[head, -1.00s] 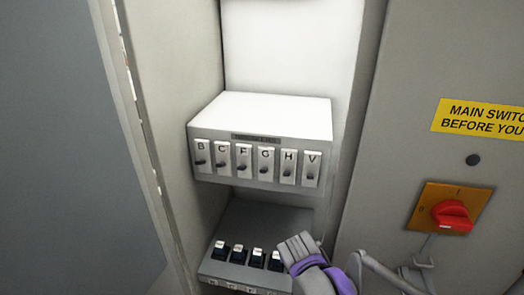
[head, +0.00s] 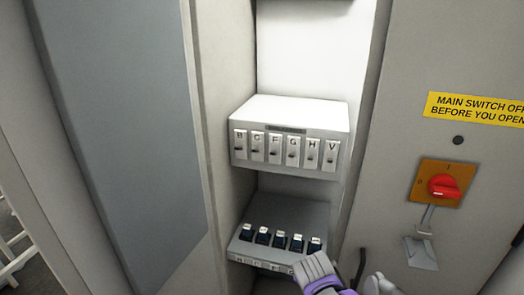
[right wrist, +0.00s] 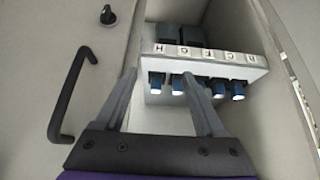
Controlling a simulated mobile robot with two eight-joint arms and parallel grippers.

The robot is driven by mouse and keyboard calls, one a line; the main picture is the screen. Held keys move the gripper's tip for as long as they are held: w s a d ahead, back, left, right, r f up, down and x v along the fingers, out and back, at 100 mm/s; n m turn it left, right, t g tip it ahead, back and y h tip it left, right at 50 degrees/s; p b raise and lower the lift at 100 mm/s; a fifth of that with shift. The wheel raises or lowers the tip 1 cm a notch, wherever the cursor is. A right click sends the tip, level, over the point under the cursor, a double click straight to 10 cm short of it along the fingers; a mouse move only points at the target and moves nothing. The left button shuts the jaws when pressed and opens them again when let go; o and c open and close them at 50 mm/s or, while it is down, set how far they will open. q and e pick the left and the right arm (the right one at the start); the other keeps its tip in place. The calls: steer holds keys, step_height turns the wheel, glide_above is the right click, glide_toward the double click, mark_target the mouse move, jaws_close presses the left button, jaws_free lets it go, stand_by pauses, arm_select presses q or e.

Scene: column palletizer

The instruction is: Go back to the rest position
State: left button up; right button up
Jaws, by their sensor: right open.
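My right gripper (head: 318,268), grey with purple parts, is at the bottom of the head view, in front of the right side of a lower grey shelf unit. In the right wrist view its two grey fingers (right wrist: 160,76) are spread apart with nothing between them. Beyond the fingertips is the lower unit (right wrist: 205,62), with letter labels and a row of blue and white connectors (right wrist: 196,88). The fingers seem clear of it, though the right one overlaps the row in the picture. My left gripper is in neither view.
The recess holds an upper white box (head: 290,115) with lettered switches B, C, F, G, H, V. To the right is a panel with a red rotary switch (head: 444,186) and a yellow sign (head: 474,107). A black handle (right wrist: 74,98) is left in the wrist view.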

arm_select(q)
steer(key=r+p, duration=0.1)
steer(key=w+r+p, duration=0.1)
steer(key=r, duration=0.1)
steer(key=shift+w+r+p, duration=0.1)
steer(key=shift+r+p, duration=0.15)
steer(key=shift+p, duration=0.1)
arm_select(e)
steer(key=s+d+n+y, duration=0.1)
steer(key=s+d, duration=0.1)
steer(key=s, duration=0.8)
steer(key=s+d+n+g, duration=0.1)
steer(key=s+d+n, duration=0.1)
steer(key=s, duration=0.9)
steer(key=shift+d+f+y, duration=0.25)
steer(key=shift+f+y, duration=0.15)
steer(key=shift+c, duration=0.2)
